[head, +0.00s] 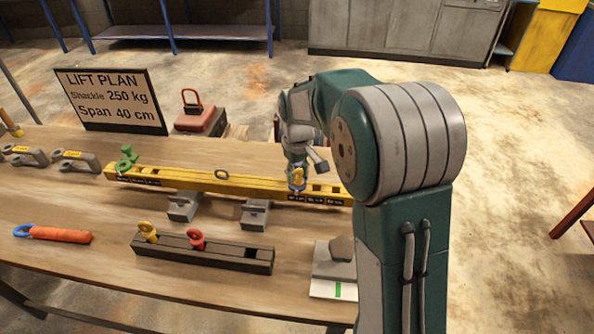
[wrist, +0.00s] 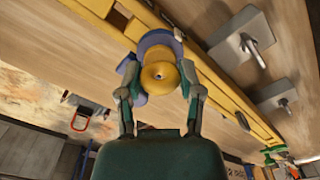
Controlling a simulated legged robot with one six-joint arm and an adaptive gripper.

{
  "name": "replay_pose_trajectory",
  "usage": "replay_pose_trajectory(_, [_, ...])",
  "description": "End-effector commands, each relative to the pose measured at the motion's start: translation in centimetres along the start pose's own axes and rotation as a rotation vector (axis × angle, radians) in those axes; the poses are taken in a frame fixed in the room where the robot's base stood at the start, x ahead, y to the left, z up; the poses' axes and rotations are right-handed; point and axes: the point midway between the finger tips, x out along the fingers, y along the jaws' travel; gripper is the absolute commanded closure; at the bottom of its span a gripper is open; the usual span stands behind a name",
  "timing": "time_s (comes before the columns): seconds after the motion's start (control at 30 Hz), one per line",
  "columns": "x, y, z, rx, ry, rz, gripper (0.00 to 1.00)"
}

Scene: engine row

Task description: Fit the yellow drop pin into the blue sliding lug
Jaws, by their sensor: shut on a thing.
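My gripper (wrist: 160,95) is shut on a yellow drop pin (wrist: 158,74), whose round ring-shaped head shows between the fingers. In the head view the held yellow pin (head: 297,174) is at the right part of the yellow beam (head: 238,182). The blue sliding lug (head: 296,188) is on the beam just under it. In the wrist view the blue lug (wrist: 157,40) shows behind and beside the pin head. The pin's shank is hidden, so I cannot tell how deep it sits in the lug.
A dark rack (head: 220,259) in front holds another yellow pin (head: 148,231) and a red pin (head: 196,240). A green shackle (head: 126,157) is at the beam's left end. An orange-handled tool (head: 60,234) lies front left. A sign (head: 110,105) stands behind.

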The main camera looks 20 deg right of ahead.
Motion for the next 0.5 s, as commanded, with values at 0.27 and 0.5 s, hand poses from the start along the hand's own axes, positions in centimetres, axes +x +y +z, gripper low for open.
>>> replay_pose_trajectory(0.27, [0.17, 0.0, 0.0, 0.0, 0.0, 0.0, 0.12])
replay_pose_trajectory(0.5, [0.18, 0.0, 0.0, 0.0, 0.0, 0.0, 0.12])
